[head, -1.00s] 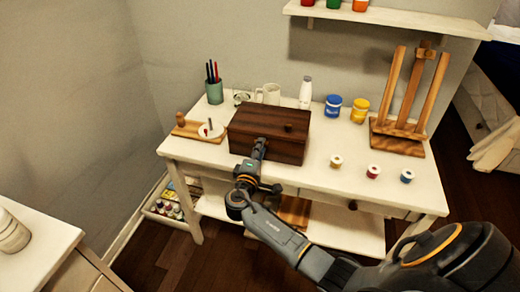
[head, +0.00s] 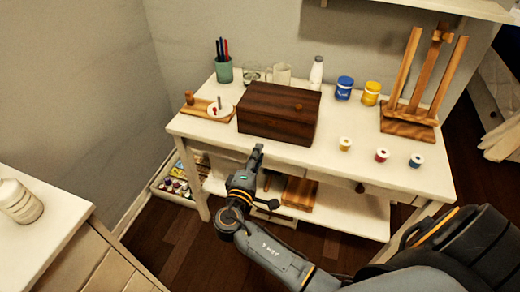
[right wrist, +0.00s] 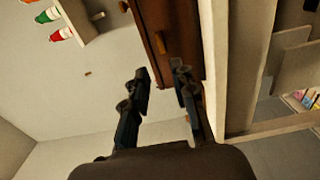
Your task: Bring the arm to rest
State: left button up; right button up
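My right arm comes in from the lower right in the head view. Its gripper (head: 258,152) points at the white table (head: 350,182) and is just in front of the dark wooden box (head: 278,115), near the front edge. In the right wrist view the gripper (right wrist: 161,78) has its two fingers apart with nothing between them, and the box (right wrist: 165,30) is beyond the fingertips. The box is closed. My left gripper is not in view.
A cup of pens (head: 224,70), a white bottle (head: 316,72), paint jars (head: 344,88), small spools (head: 382,155) and a wooden easel (head: 408,122) stand on the table. A cabinet (head: 45,215) with a white jar (head: 18,202) is at left. Floor between them is free.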

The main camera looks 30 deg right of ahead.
dwell(0.4)
jog(key=s+a+f+g+y, duration=0.1)
jog(key=s+f+g+y, duration=0.3)
jog(key=f, duration=0.7)
jog(key=s+a+f+n+y+p, duration=0.15)
jog(key=s+f, duration=0.35)
jog(key=f, duration=0.6)
jog(key=s+f+g+y, duration=0.25)
jog(key=s+f, duration=0.25)
jog(key=f, duration=0.7)
jog(key=s+f+m+g+y, duration=0.1)
jog(key=s+f, duration=0.3)
jog(key=s, duration=0.6)
jog(key=s+a+f+m+g+y, duration=0.1)
jog(key=s+f+m, duration=0.3)
jog(key=s, duration=0.6)
jog(key=s+a+f+m+g+y+p, duration=0.1)
jog(key=s+f+m+g+y, duration=0.1)
jog(key=s+f, duration=0.4)
jog(key=s+y, duration=0.1)
jog(key=s, duration=0.4)
jog(key=shift+m, duration=0.35)
jog(key=shift+a+g, duration=0.1)
jog(key=shift+g, duration=0.15)
